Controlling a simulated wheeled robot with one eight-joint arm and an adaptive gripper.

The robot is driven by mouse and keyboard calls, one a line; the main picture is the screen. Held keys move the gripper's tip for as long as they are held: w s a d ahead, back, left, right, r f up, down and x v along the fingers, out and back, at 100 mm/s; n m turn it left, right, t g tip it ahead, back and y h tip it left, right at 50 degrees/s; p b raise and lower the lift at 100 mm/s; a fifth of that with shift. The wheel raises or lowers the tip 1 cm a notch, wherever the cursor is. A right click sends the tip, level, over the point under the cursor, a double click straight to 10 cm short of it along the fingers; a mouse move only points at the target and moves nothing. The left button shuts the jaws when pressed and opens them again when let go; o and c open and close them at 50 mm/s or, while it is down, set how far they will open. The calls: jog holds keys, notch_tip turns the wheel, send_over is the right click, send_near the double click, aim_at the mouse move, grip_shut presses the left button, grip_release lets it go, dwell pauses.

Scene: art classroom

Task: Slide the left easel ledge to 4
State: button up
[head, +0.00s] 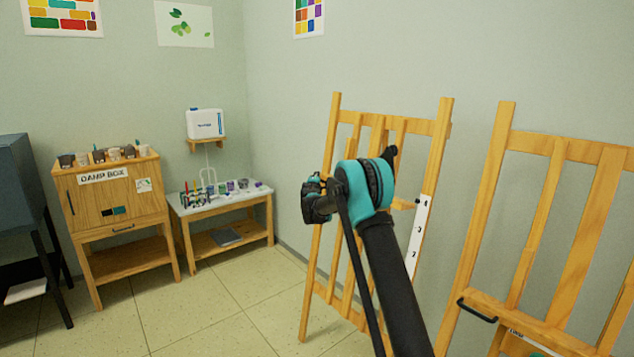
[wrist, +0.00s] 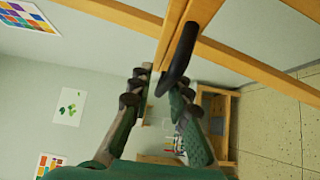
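The left easel (head: 440,135) stands against the wall right of centre in the head view. A white number strip (head: 419,236) runs down its right leg, with a 2 and a 3 readable. A short piece of the wooden ledge (head: 403,204) shows beside the strip's upper part; my arm hides the rest, so its exact mark is unclear. My gripper (head: 314,198) is in front of the easel's left side. In the wrist view its fingers (wrist: 156,82) are apart, with the ledge's black handle (wrist: 184,50) at and partly between them. Whether they touch it is unclear.
The right easel (head: 497,180) stands close by, its ledge (head: 540,325) low with a black handle. A damp box cabinet (head: 117,200) and a small supply table (head: 222,207) stand at the left. The tiled floor between them and the easels is clear.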

jog(key=o, duration=0.3)
jog(key=s, duration=0.4)
jog(key=s+a, duration=0.1)
jog(key=s, duration=0.7)
jog(key=shift+a, duration=0.2)
jog(key=s+d+f+m+g+h, duration=0.1)
jog(key=s+d+f+m+g, duration=0.1)
jog(key=s+d+m, duration=0.4)
jog(key=s+d+f+m+g+h, duration=0.1)
jog(key=s+d+g, duration=0.2)
jog(key=s+d, duration=0.65)
jog(key=s+d+f+m+g+h, duration=0.15)
jog(key=s+d+m, duration=0.3)
jog(key=s, duration=0.55)
jog(key=s+a+f+m+g+y, duration=0.1)
jog(key=s+f, duration=0.4)
jog(key=s, duration=0.6)
jog(key=s+f+m+g+y, duration=0.2)
jog(key=s+f, duration=0.3)
jog(key=s, duration=0.6)
jog(key=s+a+f+m+g+y, duration=0.1)
jog(key=s+f+g, duration=0.3)
jog(key=s, duration=0.7)
jog(key=shift+s+a+f+m+y, duration=0.2)
jog(key=shift+f+m+y, duration=0.1)
jog(key=shift+f+y, duration=0.15)
jog(key=shift+s+a+f+m+y, duration=0.1)
jog(key=shift+s+f+m+y, duration=0.15)
jog(key=shift+f+y, duration=0.2)
